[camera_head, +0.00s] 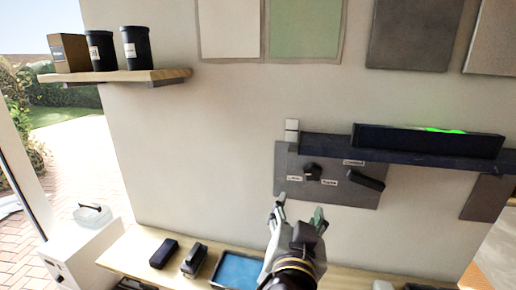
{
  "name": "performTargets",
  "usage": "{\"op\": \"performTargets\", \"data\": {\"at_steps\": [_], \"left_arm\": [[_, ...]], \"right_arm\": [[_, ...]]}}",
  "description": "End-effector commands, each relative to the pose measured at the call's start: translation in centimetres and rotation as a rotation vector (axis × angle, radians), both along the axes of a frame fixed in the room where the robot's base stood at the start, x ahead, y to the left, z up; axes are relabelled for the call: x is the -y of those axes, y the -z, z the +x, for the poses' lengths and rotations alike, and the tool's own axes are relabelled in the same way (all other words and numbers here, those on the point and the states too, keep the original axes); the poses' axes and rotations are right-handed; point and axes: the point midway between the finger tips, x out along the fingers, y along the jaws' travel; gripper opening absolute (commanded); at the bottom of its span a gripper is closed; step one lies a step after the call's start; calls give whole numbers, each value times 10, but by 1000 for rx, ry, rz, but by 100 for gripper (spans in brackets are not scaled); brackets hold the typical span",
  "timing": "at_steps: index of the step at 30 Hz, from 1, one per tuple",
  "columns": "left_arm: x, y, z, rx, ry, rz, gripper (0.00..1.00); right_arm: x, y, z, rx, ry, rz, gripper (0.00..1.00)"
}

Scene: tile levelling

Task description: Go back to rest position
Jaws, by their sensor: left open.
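My left gripper (298,210) reaches up from the bottom centre, its two fingers spread apart with nothing visible between them. It is just in front of the lower edge of a grey wall panel (340,197), which carries a small black knob (312,171), a dark lever-like part (366,180) and small white labels. I cannot tell whether the gripper touches the panel. A long dark level-like bar (400,140) with a bright green strip sits along the top of a dark ledge (330,146) above the panel. My right gripper is out of view.
A wooden bench (133,247) runs along the wall below, with a blue tray (238,271) and two dark blocks on it. A shelf (115,77) at upper left bears two black canisters and a box. Sample tiles hang above. A white cabinet (75,250) stands at left.

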Motion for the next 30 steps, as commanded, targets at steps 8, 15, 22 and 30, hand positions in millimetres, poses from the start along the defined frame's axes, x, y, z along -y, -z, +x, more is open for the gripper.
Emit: {"op": "performTargets", "data": {"at_steps": [8,15,22,30], "left_arm": [[-41,58,25,-193,-53,-6,60],[-78,110,34,-350,-92,-10,60],[-116,163,34,-497,-130,-13,60],[-161,223,21,-660,-172,-13,60]], "right_arm": [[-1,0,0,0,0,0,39],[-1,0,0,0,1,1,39],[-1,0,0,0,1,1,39],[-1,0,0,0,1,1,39]]}}
